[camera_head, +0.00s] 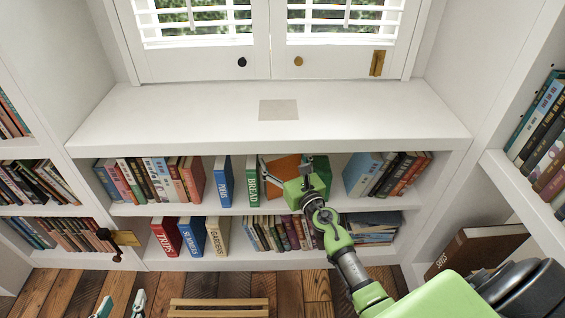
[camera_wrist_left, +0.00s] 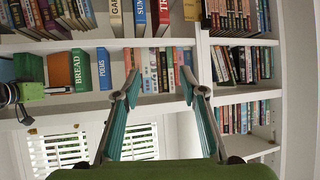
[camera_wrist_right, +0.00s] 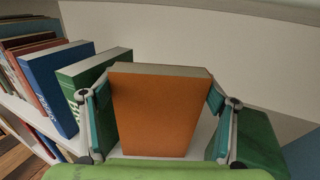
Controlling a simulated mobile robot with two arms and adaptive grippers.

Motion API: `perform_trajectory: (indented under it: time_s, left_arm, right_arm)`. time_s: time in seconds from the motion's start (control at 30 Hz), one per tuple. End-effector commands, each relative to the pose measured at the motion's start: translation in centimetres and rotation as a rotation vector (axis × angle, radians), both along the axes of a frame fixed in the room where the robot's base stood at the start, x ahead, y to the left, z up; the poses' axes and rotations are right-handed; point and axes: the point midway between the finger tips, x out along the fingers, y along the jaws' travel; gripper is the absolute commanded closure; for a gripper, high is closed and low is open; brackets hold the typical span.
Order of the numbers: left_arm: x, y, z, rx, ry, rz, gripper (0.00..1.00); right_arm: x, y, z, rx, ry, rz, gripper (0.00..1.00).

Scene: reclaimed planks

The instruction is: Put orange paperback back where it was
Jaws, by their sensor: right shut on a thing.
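The orange paperback (camera_head: 284,167) stands on the upper shelf under the window ledge, right of the green BREAD book (camera_head: 252,181). My right gripper (camera_head: 286,178) is shut on it.
The blue POEMS book (camera_head: 225,182) stands left of BREAD. A dark green book (camera_wrist_right: 258,140) is close right of my right gripper. Leaning books (camera_head: 385,174) stand farther right. The shelf board below holds TRIPS (camera_head: 166,237) and several others. A wooden slatted piece (camera_head: 218,308) lies on the floor.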

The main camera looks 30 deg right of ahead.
Motion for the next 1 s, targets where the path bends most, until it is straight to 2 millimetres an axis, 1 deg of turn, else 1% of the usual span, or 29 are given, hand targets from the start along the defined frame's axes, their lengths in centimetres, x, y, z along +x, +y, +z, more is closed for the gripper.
perform_trajectory:
  time_s: [0.1, 0.37, 0.83, 0.87, 0.9, 1.0]
  left_arm:
    - [0.3, -0.1, 0.4, -0.005, -0.021, -0.002, 0.62]
    - [0.3, -0.2, 0.4, -0.005, -0.023, -0.001, 0.62]
    - [1.0, -0.5, 1.4, -0.019, -0.079, -0.005, 0.62]
    - [1.0, -0.5, 1.5, -0.020, -0.082, -0.006, 0.62]
    - [1.1, -0.5, 1.5, -0.020, -0.084, -0.006, 0.62]
    - [1.1, -0.6, 1.5, -0.020, -0.084, -0.006, 0.62]
  right_arm:
    - [0.0, 0.0, 0.1, 0.000, -0.003, 0.000, 0.74]
    - [0.1, 0.0, 0.1, 0.000, -0.003, 0.000, 0.74]
    - [0.0, 0.0, -0.2, 0.000, -0.003, 0.000, 0.74]
    - [0.0, 0.0, -0.3, 0.000, 0.000, 0.000, 0.16]
    - [0.0, 0.0, -0.3, 0.000, 0.000, 0.000, 0.14]
    - [0.0, 0.0, -0.3, 0.000, 0.000, 0.000, 0.14]
